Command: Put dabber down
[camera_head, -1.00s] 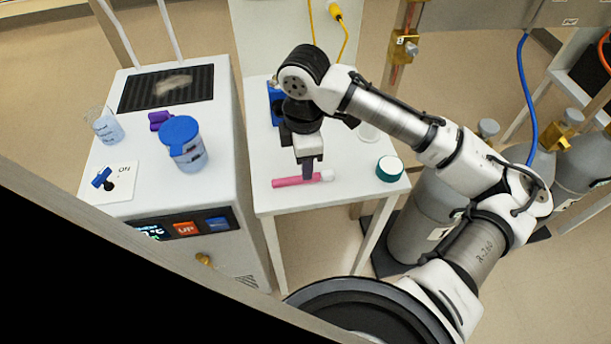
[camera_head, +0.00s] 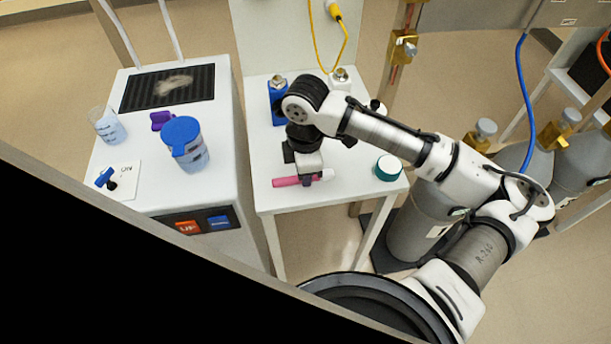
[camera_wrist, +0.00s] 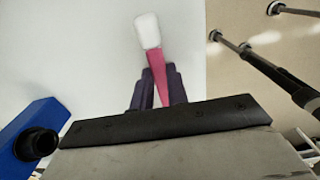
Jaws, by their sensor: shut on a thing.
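The dabber is a pink stick with a white end (camera_head: 287,182). It lies level across my gripper (camera_head: 307,179), over the front part of the white table (camera_head: 330,224). My gripper points down and is shut on the pink body. In the wrist view the dabber (camera_wrist: 157,68) stands between the two dark fingers of my gripper (camera_wrist: 160,84), its white end pointing away. Whether the dabber touches the tabletop, I cannot tell.
A blue block with a metal top (camera_head: 277,103) stands behind my gripper. Left, the white machine (camera_head: 222,165) carries a blue-lidded jar (camera_head: 185,145) and a beaker (camera_head: 107,126). The table front is clear.

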